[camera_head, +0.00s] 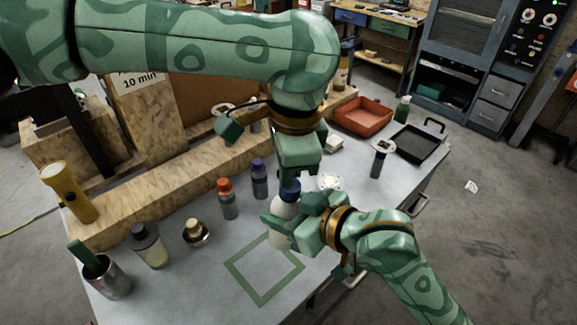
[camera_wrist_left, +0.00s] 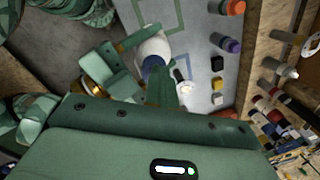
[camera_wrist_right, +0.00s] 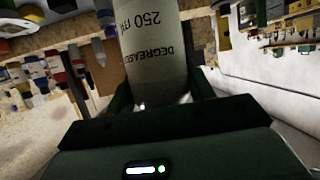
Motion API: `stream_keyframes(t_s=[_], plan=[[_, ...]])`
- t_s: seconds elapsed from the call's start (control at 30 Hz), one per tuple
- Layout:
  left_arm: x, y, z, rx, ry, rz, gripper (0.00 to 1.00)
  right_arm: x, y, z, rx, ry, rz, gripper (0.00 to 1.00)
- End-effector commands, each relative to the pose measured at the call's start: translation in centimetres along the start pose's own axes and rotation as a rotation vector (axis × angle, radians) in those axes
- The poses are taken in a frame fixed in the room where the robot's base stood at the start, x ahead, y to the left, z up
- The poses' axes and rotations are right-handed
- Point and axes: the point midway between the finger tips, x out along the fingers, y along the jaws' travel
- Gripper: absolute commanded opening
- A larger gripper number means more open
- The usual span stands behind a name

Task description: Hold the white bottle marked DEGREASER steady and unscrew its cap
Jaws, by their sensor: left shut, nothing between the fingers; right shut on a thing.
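The white DEGREASER bottle (camera_head: 280,235) stands upright on the table, partly hidden behind my right gripper. Its printed side fills the top of the right wrist view (camera_wrist_right: 155,45). My right gripper (camera_head: 287,212) is shut around the bottle's body, with a finger on each side. The blue cap (camera_head: 291,187) is on top of the bottle and also shows in the left wrist view (camera_wrist_left: 153,66). My left gripper (camera_head: 290,180) points down right above the cap, with its fingers shut and empty. Whether the fingertips touch the cap is hard to tell.
A green square outline (camera_head: 262,296) is marked on the table by the bottle. Orange-capped (camera_head: 227,200) and purple-capped (camera_head: 259,180) bottles stand to the left. A red tray (camera_head: 362,118) and a black tray (camera_head: 418,145) lie at the back right. A wooden ledge runs behind.

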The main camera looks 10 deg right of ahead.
Motion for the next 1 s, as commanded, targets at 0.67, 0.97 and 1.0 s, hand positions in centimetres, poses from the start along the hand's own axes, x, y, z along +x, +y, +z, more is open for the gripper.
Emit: stream_keyframes(t_s=[0.67, 0.97, 1.0], plan=[[0.5, 0.7, -0.2, -0.148, -0.012, 0.014, 0.20, -0.2, -0.3, -1.1, 0.001, 0.032, -0.009, 0.00], [-2.5, 0.2, -0.2, -0.149, -0.011, 0.008, 0.20, -0.2, -0.2, -0.9, 0.001, 0.027, -0.006, 0.00], [-3.1, 0.1, -0.2, -0.149, -0.010, 0.007, 0.20, -0.2, -0.2, -0.9, 0.001, 0.025, -0.006, 0.00]])
